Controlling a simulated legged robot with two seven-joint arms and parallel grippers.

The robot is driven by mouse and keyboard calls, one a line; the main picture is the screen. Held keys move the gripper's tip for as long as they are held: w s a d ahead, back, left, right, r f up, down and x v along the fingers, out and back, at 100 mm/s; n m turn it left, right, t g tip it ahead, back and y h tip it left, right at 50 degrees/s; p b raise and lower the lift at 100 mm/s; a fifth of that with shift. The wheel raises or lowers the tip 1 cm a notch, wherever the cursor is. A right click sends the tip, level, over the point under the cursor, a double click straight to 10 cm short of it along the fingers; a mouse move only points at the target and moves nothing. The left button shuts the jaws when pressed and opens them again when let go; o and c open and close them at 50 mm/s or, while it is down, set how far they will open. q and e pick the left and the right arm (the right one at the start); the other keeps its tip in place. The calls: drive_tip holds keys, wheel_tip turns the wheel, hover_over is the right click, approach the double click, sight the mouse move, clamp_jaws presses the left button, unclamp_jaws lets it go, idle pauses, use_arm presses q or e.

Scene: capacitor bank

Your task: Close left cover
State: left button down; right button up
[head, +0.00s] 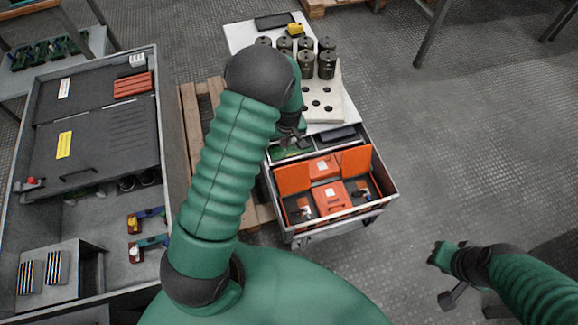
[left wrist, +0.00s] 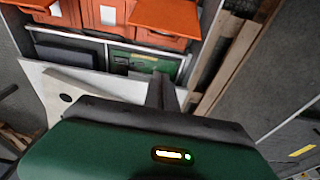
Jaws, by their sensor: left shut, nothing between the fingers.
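In the cart's tray (head: 292,236), a left orange cover (head: 291,179) and a right orange cover (head: 354,160) both stand raised. Orange blocks lie between them, one with a handle (head: 329,195). In the left wrist view, an orange cover (left wrist: 165,17) shows at the top, near dark and green parts. My left gripper (head: 300,143) is over the far edge of the tray, partly hidden by my arm. Its fingers (left wrist: 161,93) are shut and empty, apart from the covers. My right gripper (head: 445,278) is out over the floor at lower right; its jaw opening is unclear.
Several dark cylinders (head: 307,63) stand on a white holed block (head: 320,98) beyond the tray. A large grey cabinet (head: 20,200) with dark panels (head: 100,140) is at left. A wooden pallet (head: 190,115) lies between.

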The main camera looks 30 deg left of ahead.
sight(283, 157)
use_arm(q)
drive_tip(key=f+b, duration=0.1)
drive_tip(key=f, duration=0.2)
drive_tip(key=a+f+b, duration=0.1)
drive_tip(key=f, duration=0.2)
drive_tip(key=w+a+f+b, duration=0.1)
drive_tip(key=f+b, duration=0.1)
drive_tip(key=f, duration=0.2)
drive_tip(key=shift+f, duration=0.1)
drive_tip(key=s+d, duration=0.1)
drive_tip(key=d+r, duration=0.1)
drive_tip(key=s+d+b, duration=0.1)
drive_tip(key=shift+s+d+r, duration=0.2)
drive_tip(key=shift+s+r, duration=0.1)
drive_tip(key=shift+a, duration=0.1)
